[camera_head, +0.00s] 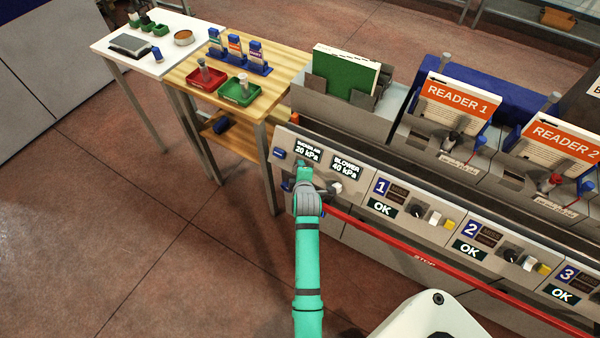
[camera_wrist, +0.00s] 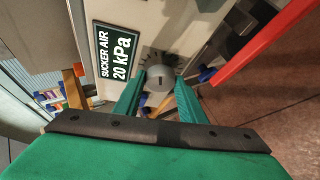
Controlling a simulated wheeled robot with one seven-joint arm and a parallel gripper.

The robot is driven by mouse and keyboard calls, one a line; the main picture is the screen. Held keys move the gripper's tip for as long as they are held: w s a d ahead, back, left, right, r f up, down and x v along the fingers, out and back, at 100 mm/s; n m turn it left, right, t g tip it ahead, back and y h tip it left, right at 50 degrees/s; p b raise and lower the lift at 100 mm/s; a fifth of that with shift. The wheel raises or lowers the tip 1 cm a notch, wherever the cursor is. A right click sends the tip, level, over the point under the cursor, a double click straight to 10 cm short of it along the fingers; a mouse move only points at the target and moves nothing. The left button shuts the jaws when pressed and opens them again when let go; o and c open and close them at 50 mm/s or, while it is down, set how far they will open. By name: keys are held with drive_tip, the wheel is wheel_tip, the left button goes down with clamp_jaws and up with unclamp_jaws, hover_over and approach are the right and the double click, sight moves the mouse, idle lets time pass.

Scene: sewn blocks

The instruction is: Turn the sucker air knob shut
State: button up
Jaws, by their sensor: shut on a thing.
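The sucker air knob (camera_wrist: 159,74) is a round grey knob with a dark pointer line, with tick marks on the panel beside it in the wrist view. The label beside it reads SUCKER AIR 20 kPa (camera_wrist: 115,53); the same display (camera_head: 307,151) shows in the head view. My gripper (camera_wrist: 160,86) has its two green fingers on either side of the knob and is shut on it. In the head view my green gripper (camera_head: 303,174) reaches the panel below that display and my arm hides the knob.
The blower display (camera_head: 346,168) reads 40 kPa, with a pale knob (camera_head: 336,187) under it, close right of my gripper. A red STOP bar (camera_head: 425,262) runs along the panel front. A wooden table (camera_head: 285,75) with red and green trays stands at the back left.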

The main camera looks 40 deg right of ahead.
drive_tip(key=shift+w+a+n+g, duration=0.15)
drive_tip(key=shift+n+g, duration=0.25)
drive_tip(key=shift+n, duration=0.4)
drive_tip(key=n, duration=0.1)
drive_tip(key=n+g, duration=0.2)
drive_tip(key=shift+d+r+n+y, duration=0.2)
drive_tip(key=shift+d+n+y, duration=0.1)
drive_tip(key=shift+y, duration=0.1)
drive_tip(key=n+g, duration=0.2)
drive_tip(key=shift+w+n, duration=0.1)
drive_tip(key=shift+n, duration=0.2)
drive_tip(key=shift+w+a+r+n+g, duration=0.1)
drive_tip(key=shift+w+n+g, duration=0.1)
drive_tip(key=shift+n+g, duration=1)
drive_tip(key=shift+n+h, duration=0.3)
drive_tip(key=shift+n, duration=0.1)
drive_tip(key=o, duration=1)
drive_tip(key=shift+o, duration=0.2)
drive_tip(key=shift+a+r, duration=0.1)
drive_tip(key=v, duration=1)
drive_tip(key=shift+s+r, duration=0.2)
drive_tip(key=shift+r, duration=0.05)
